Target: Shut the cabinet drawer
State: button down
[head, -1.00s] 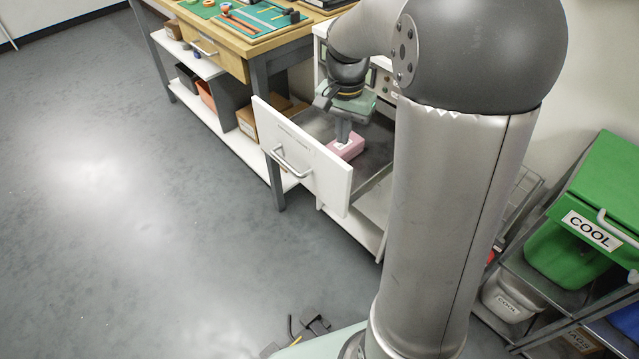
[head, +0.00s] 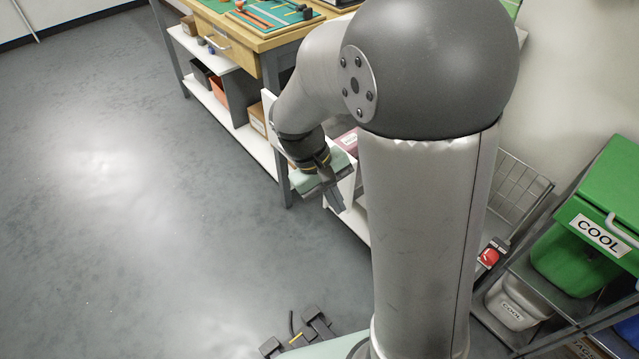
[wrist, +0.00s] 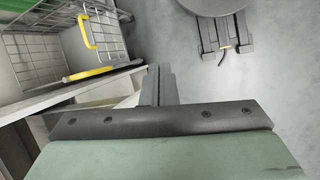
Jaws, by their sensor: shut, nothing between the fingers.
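The white cabinet drawer stands pulled out, and its front panel (head: 346,188) shows only in parts behind my arm in the head view. A pink box (head: 348,139) lies inside the open drawer. The drawer's handle is hidden by my arm. My gripper (head: 338,207) is shut and empty, pointing down on the near side of the drawer front, by its right end. Whether it touches the panel I cannot tell. In the wrist view the closed fingers (wrist: 160,84) point away over the floor, with pale panel edges to their left.
A wooden workbench (head: 262,42) with tools on a green mat stands at the back, with bins on its lower shelf. A rack with a green COOL bin (head: 585,215) is at right. A wire basket (wrist: 100,35) shows in the wrist view. Floor at left is clear.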

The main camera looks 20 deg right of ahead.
jog(key=w+a+f+n+t+h+b, duration=0.1)
jog(key=w+a+f+n+t+h, duration=0.15)
jog(key=a+n+t+h, duration=0.55)
jog(key=w+a+f+n+t+h+b, duration=0.1)
jog(key=w+a+f+n+t+h, duration=0.3)
jog(key=n, duration=0.8)
jog(key=w+d+g+b, duration=0.1)
jog(key=w+d+b, duration=0.1)
jog(key=d, duration=0.9)
jog(key=shift+w+r+h+b, duration=0.3)
jog(key=shift+w+r+b, duration=0.1)
jog(key=shift+w, duration=0.4)
jog(key=shift+d, duration=0.1)
